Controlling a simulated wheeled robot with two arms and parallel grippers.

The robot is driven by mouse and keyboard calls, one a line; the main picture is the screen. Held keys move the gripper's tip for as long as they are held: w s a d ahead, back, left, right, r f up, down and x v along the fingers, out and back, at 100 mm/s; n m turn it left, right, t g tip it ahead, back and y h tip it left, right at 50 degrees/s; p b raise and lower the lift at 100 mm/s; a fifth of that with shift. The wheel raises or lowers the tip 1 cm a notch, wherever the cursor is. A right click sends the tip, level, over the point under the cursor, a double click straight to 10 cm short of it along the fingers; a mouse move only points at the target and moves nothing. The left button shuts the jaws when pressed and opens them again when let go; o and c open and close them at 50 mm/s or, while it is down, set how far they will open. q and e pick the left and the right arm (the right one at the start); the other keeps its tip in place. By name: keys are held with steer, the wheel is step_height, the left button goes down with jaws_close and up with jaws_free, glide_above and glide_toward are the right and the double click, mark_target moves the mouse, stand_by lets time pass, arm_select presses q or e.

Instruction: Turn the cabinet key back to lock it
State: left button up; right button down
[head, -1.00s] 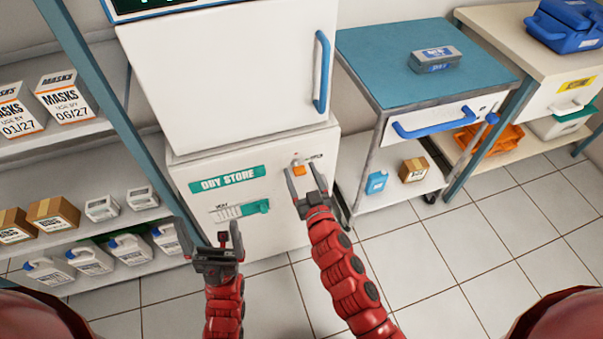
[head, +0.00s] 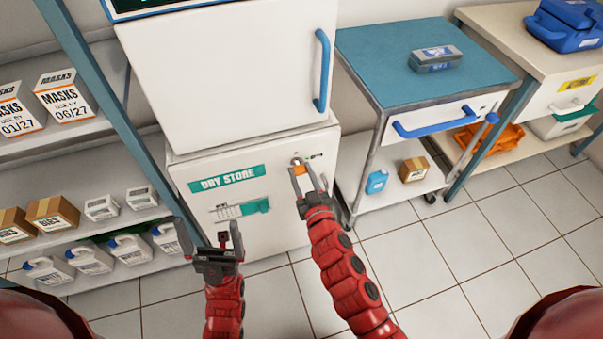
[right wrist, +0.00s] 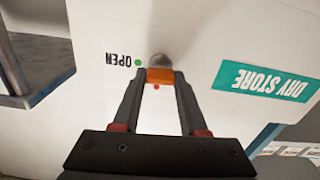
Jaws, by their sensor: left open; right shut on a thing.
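The white cabinet marked DRY STORE (head: 200,230) stands ahead, and its door looks closed. The orange key (head: 299,170) sits at the round metal lock (head: 296,161) on its upper right. My right gripper (head: 303,172) is shut on the key. In the right wrist view the orange key (right wrist: 160,76) is between the fingertips, against the lock (right wrist: 158,61). A green dot (right wrist: 138,62) beside the word OPEN and a red dot (right wrist: 156,87) show near the lock. My left gripper (head: 209,238) is open and empty, apart from the cabinet's lower left front.
A white upper unit with a blue handle (head: 321,72) stands above. A blue-topped cart (head: 385,65) stands to the right, shelves with boxes and jugs to the left. The tiled floor at right front is clear.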

steer(key=n+b, duration=0.1)
steer(key=n, duration=0.3)
steer(key=shift+a, duration=0.15)
steer(key=n+b, duration=0.2)
steer(key=n, duration=0.2)
steer(key=shift+f+n, duration=0.15)
steer(key=shift+n, duration=0.15)
steer(key=n+b, duration=0.1)
steer(key=n, duration=0.3)
steer(key=shift+a, duration=0.1)
steer(key=shift+n+b, duration=0.35)
steer(key=shift+n, duration=1.95)
steer(key=shift+c, duration=2.2)
jaws_free()
steer(key=shift+s, duration=0.1)
